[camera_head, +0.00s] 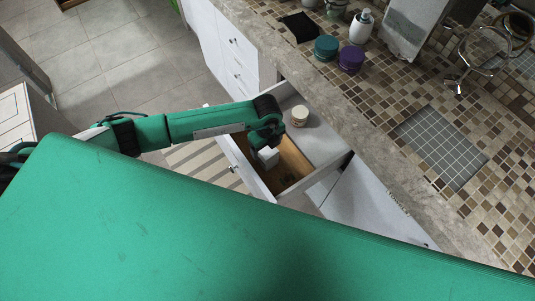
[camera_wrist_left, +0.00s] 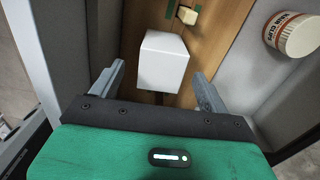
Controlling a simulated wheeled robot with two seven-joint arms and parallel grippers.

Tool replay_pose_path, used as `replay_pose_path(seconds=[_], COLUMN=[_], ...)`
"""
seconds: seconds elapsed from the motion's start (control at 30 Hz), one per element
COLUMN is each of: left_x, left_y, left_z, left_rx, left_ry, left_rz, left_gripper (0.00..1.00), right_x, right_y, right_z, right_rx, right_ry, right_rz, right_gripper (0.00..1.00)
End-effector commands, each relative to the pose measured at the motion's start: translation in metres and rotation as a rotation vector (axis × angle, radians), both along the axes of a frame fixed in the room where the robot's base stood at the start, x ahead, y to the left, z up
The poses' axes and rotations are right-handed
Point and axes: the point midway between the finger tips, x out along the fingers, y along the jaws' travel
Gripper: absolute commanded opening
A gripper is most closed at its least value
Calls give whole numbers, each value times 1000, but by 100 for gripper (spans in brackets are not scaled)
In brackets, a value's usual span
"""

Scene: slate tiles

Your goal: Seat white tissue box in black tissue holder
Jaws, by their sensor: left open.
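The white tissue box (camera_head: 268,157) is a small white block in the open drawer. In the left wrist view the white box (camera_wrist_left: 163,56) stands on the brown wooden drawer bottom. My left gripper (camera_head: 264,148) is over the drawer. In the left wrist view the gripper (camera_wrist_left: 157,74) is open, with one finger to each side of the box's near end and gaps between. A black square item (camera_head: 300,28) on the counter looks like the black tissue holder; its inside cannot be made out. My right gripper is not in view.
The drawer (camera_head: 246,172) is pulled out, its walls close around my left gripper. A labelled white jar (camera_head: 300,115) is on the grey surface beside it, and a small tan block (camera_wrist_left: 187,15) is beyond the box. Teal (camera_head: 326,47) and purple (camera_head: 351,59) containers stand on the counter.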

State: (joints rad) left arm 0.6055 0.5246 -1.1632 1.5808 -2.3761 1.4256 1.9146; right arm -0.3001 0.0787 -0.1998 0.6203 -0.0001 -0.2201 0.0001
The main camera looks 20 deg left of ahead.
Motion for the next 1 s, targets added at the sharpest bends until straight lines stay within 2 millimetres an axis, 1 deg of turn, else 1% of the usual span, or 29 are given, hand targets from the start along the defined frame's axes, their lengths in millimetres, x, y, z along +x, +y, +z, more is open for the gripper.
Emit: replay_pose_path(seconds=[0.03,0.07,0.13,0.23,0.33,0.5,0.53,0.57,0.6,0.77,0.8,1.0], left_x=[0,0,0,0,0,0,0,0,0,0,0,1], left_y=[-2,-3,-2,-3,-3,-3,-3,-3,-3,-2,-2,-2], left_z=[-4,-8,-19,-28,-31,-32,-31,-31,-31,-31,-31,-31], left_rx=[0,1,1,0,-1,-1,-1,-1,-1,-1,-1,-1], left_ry=[1,2,2,1,1,1,1,1,1,1,1,0], left_rz=[0,0,1,1,0,0,0,0,0,0,0,0], left_gripper=[78,78,78,78,78,78,76,70,62,31,29,29], right_x=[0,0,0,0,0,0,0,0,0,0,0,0], right_y=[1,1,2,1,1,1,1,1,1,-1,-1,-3], right_z=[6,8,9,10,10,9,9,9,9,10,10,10], right_rx=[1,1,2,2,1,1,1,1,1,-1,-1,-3], right_ry=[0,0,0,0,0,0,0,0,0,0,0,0], right_rz=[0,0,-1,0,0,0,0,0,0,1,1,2], right_gripper=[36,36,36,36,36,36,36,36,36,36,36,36])
